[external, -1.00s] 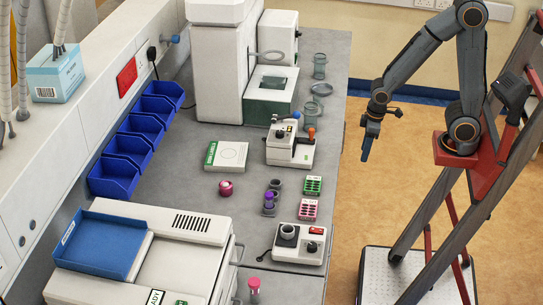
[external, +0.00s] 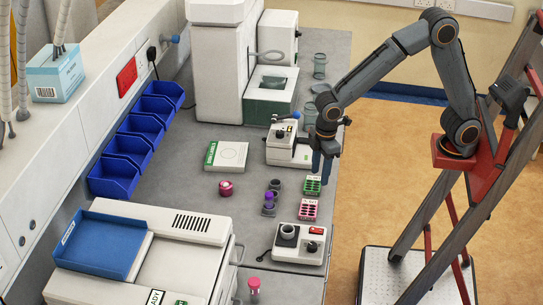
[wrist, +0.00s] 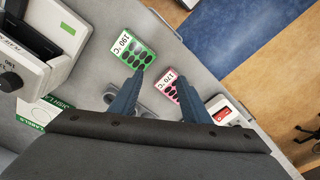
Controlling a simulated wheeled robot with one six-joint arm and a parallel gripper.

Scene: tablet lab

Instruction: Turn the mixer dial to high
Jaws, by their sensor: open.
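The small white device with a round black cup on top, which looks like the mixer (external: 299,255), stands at the front right of the bench in the external view. A small dark knob shows on its top, but its setting is too small to read.
A white device (external: 280,152) with a lever stands just left of my gripper; the wrist view shows a black dial (wrist: 10,82) on it.

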